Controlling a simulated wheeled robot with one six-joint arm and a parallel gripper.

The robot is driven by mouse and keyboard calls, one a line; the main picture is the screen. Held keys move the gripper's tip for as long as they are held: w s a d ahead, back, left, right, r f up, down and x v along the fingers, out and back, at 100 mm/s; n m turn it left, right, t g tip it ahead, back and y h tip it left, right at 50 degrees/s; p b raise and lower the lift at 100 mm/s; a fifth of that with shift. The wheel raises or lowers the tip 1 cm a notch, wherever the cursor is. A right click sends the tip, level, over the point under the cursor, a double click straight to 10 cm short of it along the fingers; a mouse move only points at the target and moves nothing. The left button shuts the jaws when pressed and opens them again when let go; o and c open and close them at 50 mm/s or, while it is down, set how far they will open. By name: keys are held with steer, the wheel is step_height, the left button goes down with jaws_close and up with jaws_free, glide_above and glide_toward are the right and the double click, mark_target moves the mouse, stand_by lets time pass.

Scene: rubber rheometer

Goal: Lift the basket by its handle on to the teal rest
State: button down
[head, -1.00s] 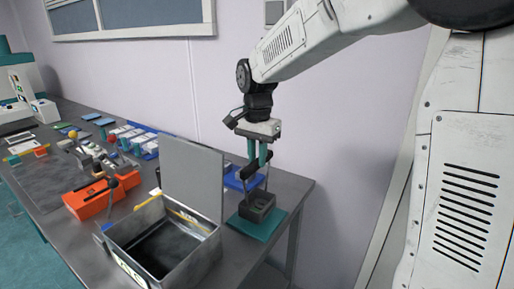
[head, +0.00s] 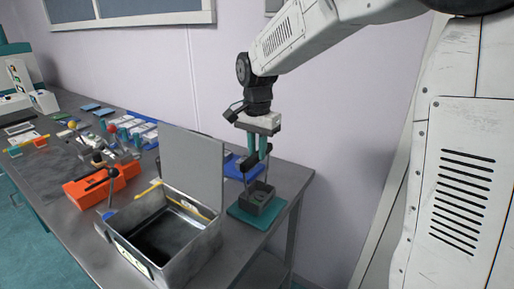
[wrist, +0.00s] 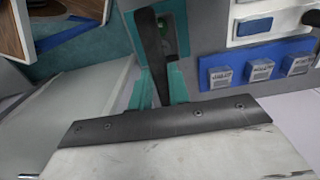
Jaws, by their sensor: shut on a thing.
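The small dark grey basket (head: 258,199) is at the right end of the table, over the teal rest (head: 240,214), a flat square pad. It looks level; I cannot tell for certain whether its bottom touches the pad. Its thin bail rises to a black handle bar (head: 254,159). My gripper (head: 261,153) points down with its teal fingers shut on this bar, straight above the basket. In the wrist view the black bar (wrist: 151,48) crosses between the fingers, and part of the basket with something green inside (wrist: 168,47) shows behind it.
A grey metal box (head: 190,265) with its lid (head: 191,170) raised stands just left of the rest. Blue trays (head: 236,168) lie behind. An orange block (head: 95,190) and several small items fill the left. The table's right edge is close to the rest.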

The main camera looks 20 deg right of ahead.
steer(key=shift+f, duration=0.5)
stand_by(0.3)
steer(key=c, duration=1.3)
jaws_free()
steer(key=shift+o, duration=0.2)
step_height(320, 180, up, 8)
steer(key=shift+f, duration=0.1)
